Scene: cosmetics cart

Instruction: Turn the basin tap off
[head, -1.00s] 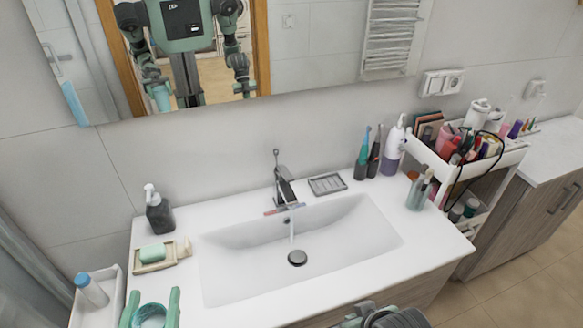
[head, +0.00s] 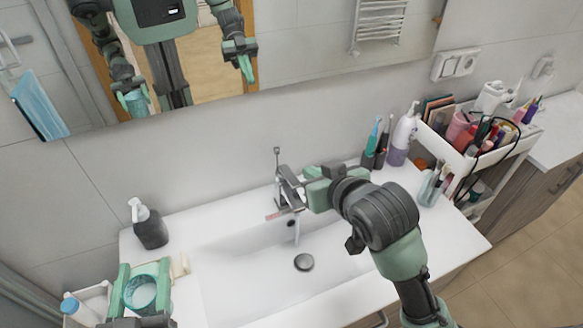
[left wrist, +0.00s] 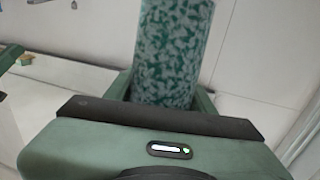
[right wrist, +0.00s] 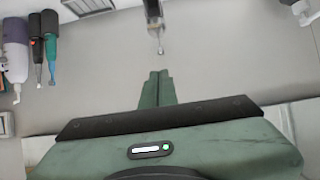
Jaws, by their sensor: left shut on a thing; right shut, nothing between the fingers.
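The chrome basin tap (head: 287,190) stands at the back of the white basin (head: 235,262), its thin lever (head: 277,160) pointing up. A stream of water (head: 297,232) runs from the spout. My right gripper (head: 310,187) is shut and empty, close to the tap's right side. In the right wrist view, the shut fingers (right wrist: 157,86) point toward the lever's knob (right wrist: 160,50), with a small gap in the picture. My left gripper (head: 144,268) is shut on a teal patterned cup (head: 141,293), left of the basin; the cup also fills the left wrist view's middle (left wrist: 172,52).
A dark soap dispenser (head: 150,228) stands at the back left. Toothbrushes (head: 376,145), a white bottle (head: 402,138) and a glass (head: 429,187) stand on the right, beside a loaded cart (head: 452,158). The mirror hangs above.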

